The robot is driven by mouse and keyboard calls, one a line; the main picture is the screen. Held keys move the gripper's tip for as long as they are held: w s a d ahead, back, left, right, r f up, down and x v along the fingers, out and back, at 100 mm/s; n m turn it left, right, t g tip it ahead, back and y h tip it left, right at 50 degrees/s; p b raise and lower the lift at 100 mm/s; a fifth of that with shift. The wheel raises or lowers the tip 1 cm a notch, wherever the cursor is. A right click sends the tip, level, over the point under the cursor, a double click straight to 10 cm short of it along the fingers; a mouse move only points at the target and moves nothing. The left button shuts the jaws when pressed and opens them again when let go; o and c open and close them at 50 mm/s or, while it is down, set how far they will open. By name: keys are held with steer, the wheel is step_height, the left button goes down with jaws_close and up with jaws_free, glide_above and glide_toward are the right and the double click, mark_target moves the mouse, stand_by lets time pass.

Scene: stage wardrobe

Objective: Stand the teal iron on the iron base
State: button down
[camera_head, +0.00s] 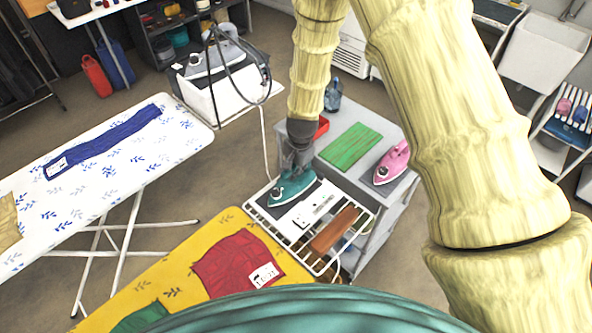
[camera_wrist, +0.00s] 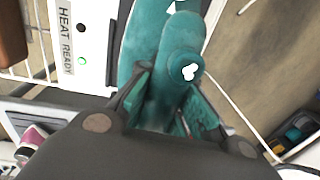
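The teal iron (camera_head: 288,190) is at the iron base (camera_head: 310,210), over its dark plate, on a white wire rack. In the head view I cannot tell whether it rests there or hangs just above. My gripper (camera_head: 298,165) comes down on it from above. In the wrist view the fingers (camera_wrist: 165,110) flank the teal iron's handle (camera_wrist: 182,60) closely on both sides and look shut on it. The base's white panel (camera_wrist: 68,25) reads "HEAT READY" and has a green light. The iron's sole is hidden.
A pink iron (camera_head: 393,162) and a green board (camera_head: 351,146) are on the grey cart (camera_head: 362,115). A brown block (camera_head: 334,230) lies at the rack's front. The yellow ironing board (camera_head: 175,270) with a red cloth (camera_head: 236,263) is close by. A steam station (camera_head: 215,70) stands behind.

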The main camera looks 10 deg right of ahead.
steer(key=c, duration=1.6)
jaws_free()
steer(key=shift+s+d+r+b, duration=0.2)
steer(key=shift+r+b, duration=0.5)
steer(key=shift+r, duration=1.3)
steer(key=shift+s+d+r+b, duration=0.15)
steer(key=shift+r+b, duration=0.55)
steer(key=shift+r, duration=1.3)
steer(key=shift+s+d+r+b, duration=0.15)
steer(key=shift+r+b, duration=0.55)
steer(key=shift+r, duration=1.3)
steer(key=shift+a, duration=0.15)
